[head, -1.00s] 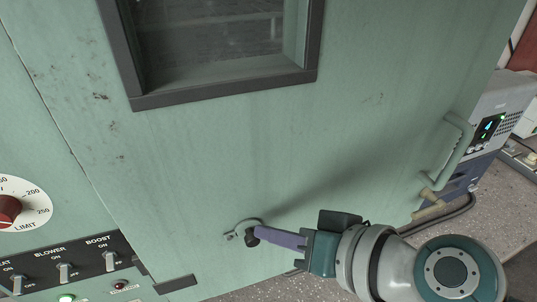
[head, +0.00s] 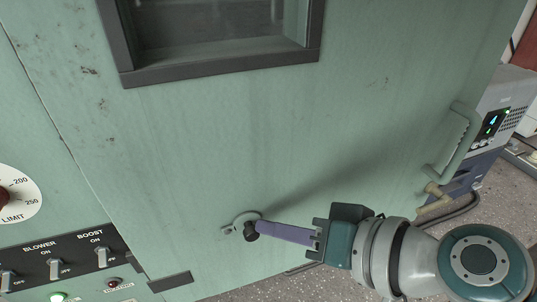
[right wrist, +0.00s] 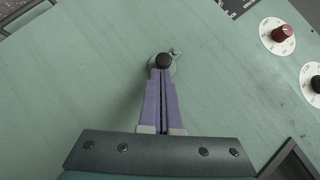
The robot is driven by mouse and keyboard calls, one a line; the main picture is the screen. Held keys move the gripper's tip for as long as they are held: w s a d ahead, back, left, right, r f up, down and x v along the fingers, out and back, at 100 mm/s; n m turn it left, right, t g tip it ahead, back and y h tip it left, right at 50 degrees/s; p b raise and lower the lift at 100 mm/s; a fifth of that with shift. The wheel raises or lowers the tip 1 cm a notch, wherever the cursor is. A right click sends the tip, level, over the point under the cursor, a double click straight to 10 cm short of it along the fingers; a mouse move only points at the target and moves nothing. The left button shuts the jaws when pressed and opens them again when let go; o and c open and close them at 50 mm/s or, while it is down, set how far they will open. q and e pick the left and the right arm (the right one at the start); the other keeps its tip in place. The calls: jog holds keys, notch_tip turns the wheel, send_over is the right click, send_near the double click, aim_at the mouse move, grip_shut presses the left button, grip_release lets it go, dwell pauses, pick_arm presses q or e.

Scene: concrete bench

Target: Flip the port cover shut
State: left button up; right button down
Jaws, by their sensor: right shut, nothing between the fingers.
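The port cover (head: 238,219) is a small pale grey-green round piece low on the green door, with a small lug at its left. A black round knob (head: 250,231) sits in front of it. My right gripper (head: 261,229) comes in from the right, its purple fingers shut and empty, tips at the knob. In the right wrist view, the shut fingers (right wrist: 161,78) point at the black knob (right wrist: 163,60), and the cover's pale rim (right wrist: 173,66) shows behind it. I cannot tell whether fingers and knob touch, or how far the cover is swung. My left gripper is not in view.
The door has a dark-framed window (head: 225,66) above and a handle (head: 457,140) at its right. A switch panel (head: 75,258) and a dial (head: 18,195) are at left. A grey instrument (head: 497,118) stands beyond the door. The door around the port is bare.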

pick_arm(q)
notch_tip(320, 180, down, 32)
jog(key=b, duration=3.1)
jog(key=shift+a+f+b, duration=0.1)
jog(key=shift+b, duration=0.3)
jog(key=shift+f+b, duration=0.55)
pick_arm(e)
notch_tip(320, 180, down, 8)
jog(key=a+m+t+y, duration=0.2)
jog(key=m+t+y, duration=0.4)
jog(key=m+y, duration=0.3)
jog(key=m, duration=0.4)
jog(key=shift+s+a+f, duration=0.15)
jog(key=shift+s, duration=0.2)
jog(key=shift+f, duration=0.1)
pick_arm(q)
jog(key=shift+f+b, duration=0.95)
pick_arm(e)
jog(key=v, duration=1)
